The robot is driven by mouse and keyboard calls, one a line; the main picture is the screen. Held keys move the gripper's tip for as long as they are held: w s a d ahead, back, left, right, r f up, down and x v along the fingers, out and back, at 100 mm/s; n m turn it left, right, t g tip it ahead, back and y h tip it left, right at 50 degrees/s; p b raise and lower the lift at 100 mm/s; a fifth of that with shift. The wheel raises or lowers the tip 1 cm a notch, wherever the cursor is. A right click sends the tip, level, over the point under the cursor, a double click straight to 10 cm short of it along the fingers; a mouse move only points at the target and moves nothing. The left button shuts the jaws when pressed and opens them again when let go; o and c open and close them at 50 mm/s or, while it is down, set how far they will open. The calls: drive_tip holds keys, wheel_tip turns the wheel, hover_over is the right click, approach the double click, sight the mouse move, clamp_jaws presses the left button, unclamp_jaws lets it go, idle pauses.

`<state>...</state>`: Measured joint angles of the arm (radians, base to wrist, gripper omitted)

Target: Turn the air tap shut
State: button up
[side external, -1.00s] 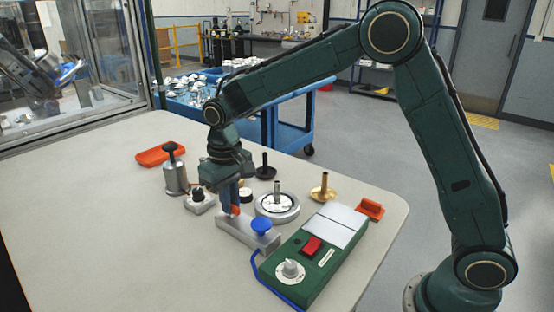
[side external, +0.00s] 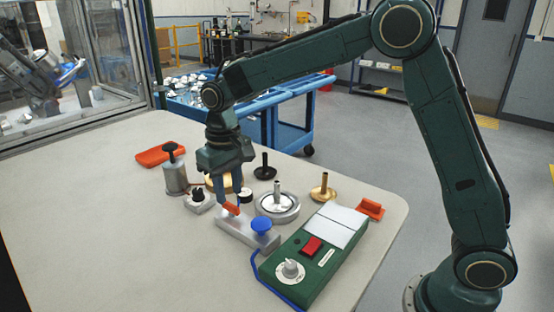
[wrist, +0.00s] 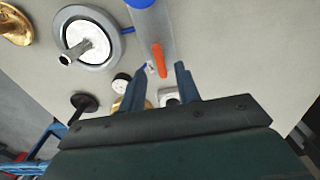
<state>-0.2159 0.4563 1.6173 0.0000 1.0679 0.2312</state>
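The air tap is an orange lever (side external: 230,209) on the left end of a pale grey block (side external: 248,233). A blue round knob (side external: 261,225) sits at the block's other end. In the wrist view the orange lever (wrist: 158,60) lies roughly along the block, between the lines of my two blue fingers. My gripper (side external: 231,200) points down over the lever end of the block. In the wrist view my gripper (wrist: 161,77) is open, with a gap on each side of the lever. Whether a finger touches the lever I cannot tell.
A green control box (side external: 310,262) stands to the right. A silver round housing (side external: 277,205) and a brass part (side external: 322,192) are behind. A small white-faced gauge (wrist: 121,82), a black-knobbed cylinder (side external: 175,175) and an orange tray (side external: 160,155) are nearby. The left foreground is clear.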

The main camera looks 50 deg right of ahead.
sight(233, 204)
wheel_tip(233, 204, up, 10)
drive_tip(key=shift+r, duration=0.25)
drive_tip(key=shift+s+r, duration=0.1)
idle(0.5)
drive_tip(key=s+d+r+t, duration=0.1)
drive_tip(key=s+d+r, duration=0.15)
drive_tip(key=s, duration=0.45)
drive_tip(key=s+d+r+t, duration=0.2)
drive_tip(key=s+d, duration=0.2)
drive_tip(key=s, duration=0.4)
drive_tip(key=s+d+f+t, duration=0.1)
drive_tip(key=s+d+f, duration=0.1)
drive_tip(key=s, duration=0.4)
drive_tip(key=s+d+f+t, duration=0.1)
drive_tip(key=s+f, duration=0.3)
drive_tip(key=s, duration=0.3)
drive_tip(key=shift+s+d+t, duration=0.25)
drive_tip(key=shift+d+t, duration=0.05)
drive_tip(key=shift+d, duration=0.05)
